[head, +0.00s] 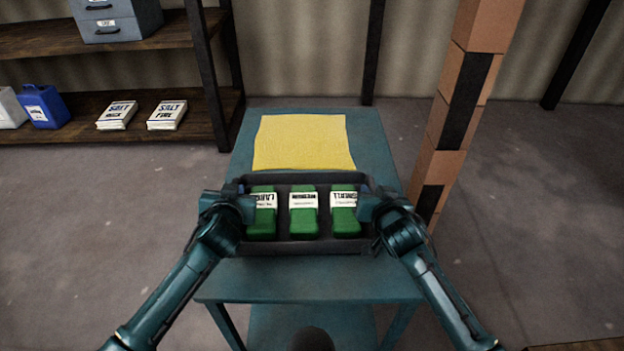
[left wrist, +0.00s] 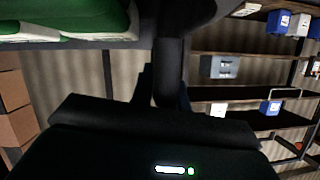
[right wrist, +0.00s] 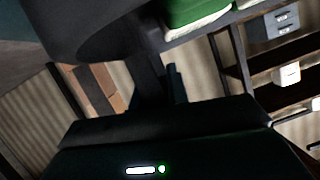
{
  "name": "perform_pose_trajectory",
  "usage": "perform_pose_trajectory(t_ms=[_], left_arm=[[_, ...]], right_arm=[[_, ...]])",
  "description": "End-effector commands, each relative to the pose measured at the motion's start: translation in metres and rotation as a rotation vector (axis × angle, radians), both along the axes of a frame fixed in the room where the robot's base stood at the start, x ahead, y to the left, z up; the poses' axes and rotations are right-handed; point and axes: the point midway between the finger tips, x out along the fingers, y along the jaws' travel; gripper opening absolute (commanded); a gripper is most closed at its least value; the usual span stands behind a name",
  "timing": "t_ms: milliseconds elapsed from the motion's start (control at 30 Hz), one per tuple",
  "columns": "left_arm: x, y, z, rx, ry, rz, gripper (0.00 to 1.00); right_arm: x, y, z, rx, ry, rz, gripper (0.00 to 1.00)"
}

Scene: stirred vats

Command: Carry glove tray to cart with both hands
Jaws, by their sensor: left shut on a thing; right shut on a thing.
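The glove tray (head: 305,248) is a dark, shallow tray with three compartments. It holds three green glove boxes with white labels: large (head: 262,224), medium (head: 303,223) and small (head: 344,222). My left gripper (head: 243,201) is shut on the tray's left end, and my right gripper (head: 369,204) is shut on its right end. The tray looks about level over the near part of the teal cart (head: 305,280). I cannot tell whether its underside touches the cart top. A green box also shows in the left wrist view (left wrist: 95,18).
A yellow mat (head: 303,142) lies on the cart's far part, just beyond the tray. A stack of brown boxes (head: 452,130) stands close at the cart's right. A wooden shelf (head: 90,134) with bags and a blue jug (head: 42,105) stands at the back left.

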Motion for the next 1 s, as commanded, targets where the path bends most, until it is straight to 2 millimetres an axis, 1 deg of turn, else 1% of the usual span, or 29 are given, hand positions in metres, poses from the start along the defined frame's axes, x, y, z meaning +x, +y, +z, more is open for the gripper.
perform_pose_trajectory(t_ms=[33, 233, 267, 500, 800, 867, 1000], left_arm=[[0.000, 0.000, -0.006, 0.000, -0.001, 0.000, 0.00], [0.000, 0.000, -0.019, 0.000, -0.001, 0.000, 0.00], [0.000, 0.000, -0.016, 0.000, 0.001, 0.000, 0.19], [0.000, 0.000, -0.015, 0.000, 0.001, 0.000, 0.38], [-0.003, 0.000, -0.014, 0.000, 0.000, -0.001, 0.38], [-0.007, -0.001, -0.013, -0.001, 0.000, -0.001, 0.38], [-0.026, -0.003, -0.006, -0.002, 0.000, -0.001, 0.38]], right_arm=[[0.001, -0.001, -0.005, 0.003, -0.004, -0.002, 0.00], [0.001, -0.001, -0.018, 0.003, -0.004, -0.002, 0.00], [0.001, -0.001, -0.015, 0.002, -0.001, -0.002, 0.19], [0.000, 0.000, -0.015, 0.001, -0.001, -0.001, 0.38], [0.000, 0.000, -0.015, 0.000, 0.000, 0.000, 0.38], [0.000, 0.000, -0.015, 0.000, 0.000, 0.000, 0.38], [0.000, 0.000, -0.015, 0.000, 0.000, 0.000, 0.38]])
